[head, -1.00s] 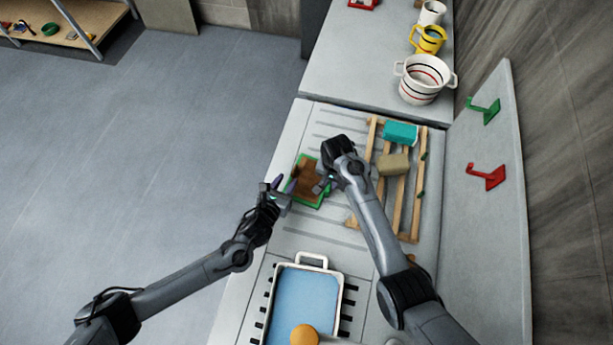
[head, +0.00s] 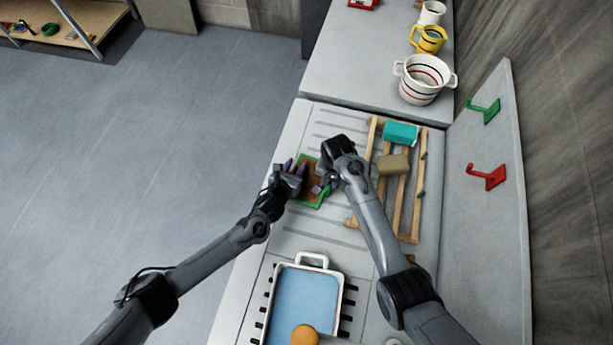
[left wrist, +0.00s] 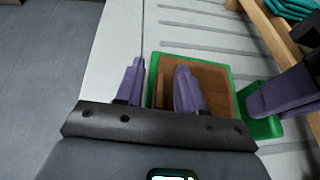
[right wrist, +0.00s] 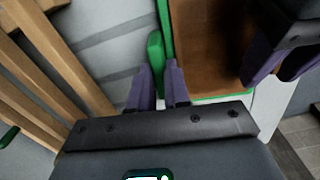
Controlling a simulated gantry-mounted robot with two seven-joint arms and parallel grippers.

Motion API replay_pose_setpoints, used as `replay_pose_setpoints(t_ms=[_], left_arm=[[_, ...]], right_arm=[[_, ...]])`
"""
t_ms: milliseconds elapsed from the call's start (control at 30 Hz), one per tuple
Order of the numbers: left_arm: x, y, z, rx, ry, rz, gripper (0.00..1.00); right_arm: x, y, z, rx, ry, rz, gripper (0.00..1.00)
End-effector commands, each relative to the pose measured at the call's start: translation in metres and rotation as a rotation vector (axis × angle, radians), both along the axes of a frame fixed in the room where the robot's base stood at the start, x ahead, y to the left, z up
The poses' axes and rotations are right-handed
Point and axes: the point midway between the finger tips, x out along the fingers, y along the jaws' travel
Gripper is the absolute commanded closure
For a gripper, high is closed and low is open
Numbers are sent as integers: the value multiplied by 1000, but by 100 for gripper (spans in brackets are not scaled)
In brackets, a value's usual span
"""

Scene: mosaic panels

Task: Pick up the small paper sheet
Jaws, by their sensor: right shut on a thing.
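No clear paper sheet can be made out. A brown tray-like piece with a green rim (head: 311,206) lies on the ribbed grey counter; it also shows in the left wrist view (left wrist: 154,68). My left gripper (left wrist: 159,66) is open and empty, its purple fingers either side of the tray's left rim, one outside and one over the brown inside; in the head view it is at the tray's left side (head: 295,168). My right gripper (right wrist: 160,66) is shut on an upright green tab (right wrist: 155,52) at the tray's right side, which also shows in the left wrist view (left wrist: 262,126).
A white basin (head: 314,260) with blue inside is nearer. A striped pot (head: 422,80) and mugs stand at the back.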

Motion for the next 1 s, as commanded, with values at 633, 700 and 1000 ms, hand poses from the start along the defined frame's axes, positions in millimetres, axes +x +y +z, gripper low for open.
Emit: replay_pose_setpoints(t_ms=[633, 700, 1000], left_arm=[[1, 0, 0, -1, -1, -1, 100], [1, 0, 0, 0, -1, 0, 100], [1, 0, 7, 0, -3, -1, 100]], right_arm=[[0, 0, 0, 0, 0, 0, 100], [0, 0, 0, 0, 0, 0, 100], [0, 0, 0, 0, 0, -1, 100]])
